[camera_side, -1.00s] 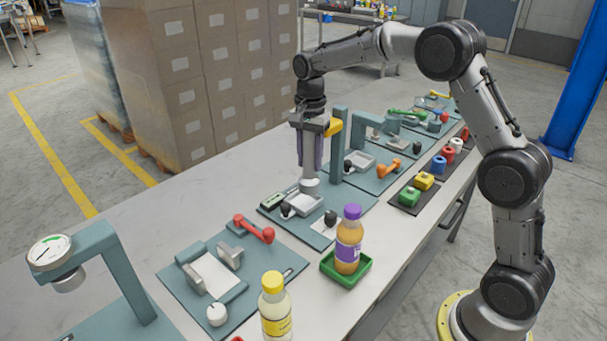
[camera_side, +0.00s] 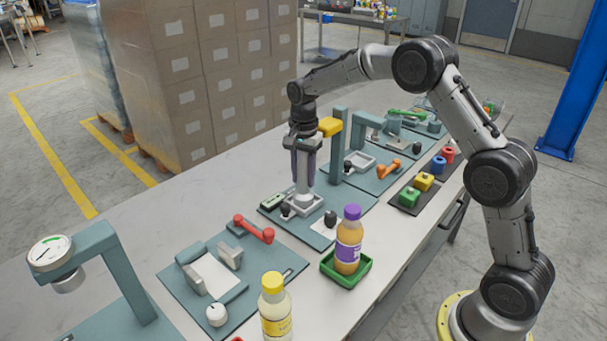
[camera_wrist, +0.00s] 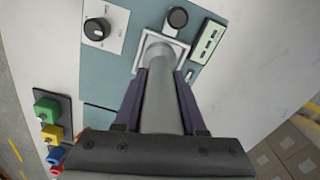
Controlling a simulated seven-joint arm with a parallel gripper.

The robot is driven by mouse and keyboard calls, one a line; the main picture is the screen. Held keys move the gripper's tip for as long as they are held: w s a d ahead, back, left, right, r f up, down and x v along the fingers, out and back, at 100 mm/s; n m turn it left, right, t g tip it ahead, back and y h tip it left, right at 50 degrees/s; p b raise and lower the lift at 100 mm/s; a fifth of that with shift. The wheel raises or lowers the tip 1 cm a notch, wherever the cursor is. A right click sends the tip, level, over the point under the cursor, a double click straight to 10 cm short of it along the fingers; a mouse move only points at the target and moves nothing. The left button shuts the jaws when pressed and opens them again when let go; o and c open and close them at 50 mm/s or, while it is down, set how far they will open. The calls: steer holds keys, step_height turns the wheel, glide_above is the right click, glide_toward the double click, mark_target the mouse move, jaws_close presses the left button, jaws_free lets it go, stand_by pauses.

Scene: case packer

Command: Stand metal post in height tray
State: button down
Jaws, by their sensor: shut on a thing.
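My gripper (camera_side: 304,178) is shut on the metal post (camera_side: 302,188), a grey upright cylinder with a wider foot. In the wrist view the post (camera_wrist: 160,105) runs between the two dark purple fingers of my gripper (camera_wrist: 162,75). The height tray (camera_side: 306,214) is a small pale square tray on a teal plate below my gripper. In the wrist view the post's foot lies within the tray's pale frame (camera_wrist: 184,48). Whether the foot rests on the tray floor I cannot tell. The fingers hide part of the post.
A dark knob (camera_side: 330,219) and a green display box (camera_side: 273,200) sit close to the tray. A purple-capped bottle (camera_side: 348,240) stands in a green tray in front.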

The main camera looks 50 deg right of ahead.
steer(key=shift+c, duration=2.4)
jaws_free()
steer(key=shift+f, duration=0.1)
